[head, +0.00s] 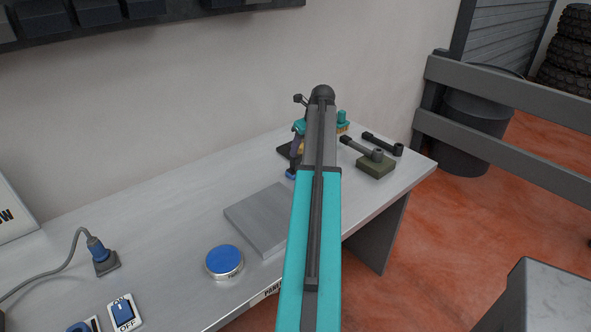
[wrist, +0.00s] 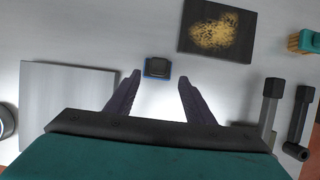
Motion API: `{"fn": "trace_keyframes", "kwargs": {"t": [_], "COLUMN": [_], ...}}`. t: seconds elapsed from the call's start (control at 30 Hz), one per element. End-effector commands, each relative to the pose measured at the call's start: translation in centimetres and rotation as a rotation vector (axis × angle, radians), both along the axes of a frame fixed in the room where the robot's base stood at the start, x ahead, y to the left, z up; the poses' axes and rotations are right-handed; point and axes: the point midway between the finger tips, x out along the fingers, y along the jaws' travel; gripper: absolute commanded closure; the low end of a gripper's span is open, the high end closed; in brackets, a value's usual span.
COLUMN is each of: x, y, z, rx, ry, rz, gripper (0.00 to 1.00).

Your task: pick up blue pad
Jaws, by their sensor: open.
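The blue pad (wrist: 158,67) is a small block with a dark top and blue edges in the wrist view. It lies on the light grey bench top, just beyond and between the two fingertips. My gripper (wrist: 159,76) is open, with its purple fingers apart on either side and nothing between them that I can see held. In the head view my gripper (head: 296,152) is partly hidden by my teal arm, above the bench. A small blue bit low beside the arm there may be the pad; I cannot tell for sure.
A grey plate (wrist: 66,100) lies left of the gripper. A dark board with a yellow patch (wrist: 187,38) is beyond the pad. A teal brush (wrist: 312,42) and dark-handled tools (head: 378,160) are to the right.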

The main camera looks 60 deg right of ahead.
Motion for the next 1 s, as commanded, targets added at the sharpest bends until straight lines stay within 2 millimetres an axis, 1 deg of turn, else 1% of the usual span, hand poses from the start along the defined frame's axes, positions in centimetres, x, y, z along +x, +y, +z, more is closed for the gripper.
{"fn": "trace_keyframes", "kwargs": {"t": [0.13, 0.3, 0.43, 0.8, 1.0], "x": [0.7, 1.1, 1.2, 1.2, 1.8], "y": [-0.2, -0.4, -0.4, -0.5, -0.5], "z": [-1.6, -2.8, -3.2, -3.3, -4.2], "rx": [0.001, 0.000, -0.001, 0.000, 0.001], "ry": [0.001, 0.000, 0.000, 0.000, 0.001], "rz": [0.000, 0.000, 0.000, -0.001, -0.001], "gripper": [0.52, 0.52, 0.52, 0.52, 0.52]}}
